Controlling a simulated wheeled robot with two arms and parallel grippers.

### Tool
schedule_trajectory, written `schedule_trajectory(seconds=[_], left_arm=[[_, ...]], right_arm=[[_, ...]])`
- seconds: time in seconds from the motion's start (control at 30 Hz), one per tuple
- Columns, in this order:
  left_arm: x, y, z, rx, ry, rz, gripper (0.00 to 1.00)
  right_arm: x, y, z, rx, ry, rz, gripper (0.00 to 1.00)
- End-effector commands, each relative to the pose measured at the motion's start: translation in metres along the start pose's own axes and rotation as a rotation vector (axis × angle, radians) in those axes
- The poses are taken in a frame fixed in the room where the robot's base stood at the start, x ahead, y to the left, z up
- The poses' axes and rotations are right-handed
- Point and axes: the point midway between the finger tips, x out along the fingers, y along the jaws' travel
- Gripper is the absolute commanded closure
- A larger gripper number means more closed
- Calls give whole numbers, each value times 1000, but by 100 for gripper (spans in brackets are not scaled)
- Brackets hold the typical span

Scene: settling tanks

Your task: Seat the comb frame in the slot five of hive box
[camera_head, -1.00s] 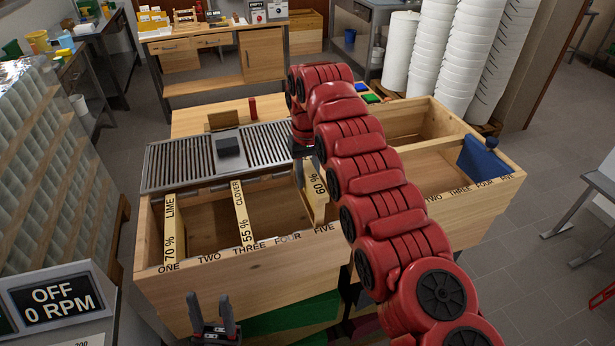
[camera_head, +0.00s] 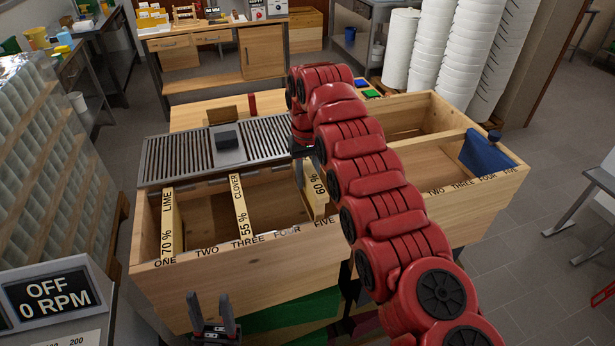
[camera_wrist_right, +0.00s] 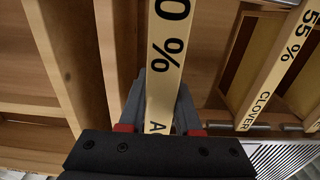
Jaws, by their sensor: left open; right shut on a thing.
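The comb frame (camera_head: 316,190), with a pale top bar marked 60 %, is at the right end of the left hive box (camera_head: 235,262). Its near end is by the label FIVE. My right gripper (camera_wrist_right: 162,108) is shut on its top bar, which also shows in the right wrist view (camera_wrist_right: 168,60). In the head view my right arm hides part of the frame and the gripper. I cannot tell whether the bar rests fully on the rim. My left gripper (camera_head: 213,305) is open and empty in front of the box.
The 70 % LIME frame (camera_head: 168,225) is at ONE and the 55 % CLOVER frame (camera_head: 241,215) is at THREE. A metal grille (camera_head: 180,160) lies behind them. A second box section with a blue piece (camera_head: 484,156) is on the right. An OFF 0 RPM display (camera_head: 52,292) stands front left.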

Motion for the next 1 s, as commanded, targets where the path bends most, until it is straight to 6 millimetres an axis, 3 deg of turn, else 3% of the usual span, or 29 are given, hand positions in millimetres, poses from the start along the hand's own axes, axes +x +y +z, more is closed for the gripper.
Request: schedule_trajectory(seconds=[1.0], left_arm=[[-21,1,4,0,0,0,50]], right_arm=[[25,0,0,1,2,0,100]])
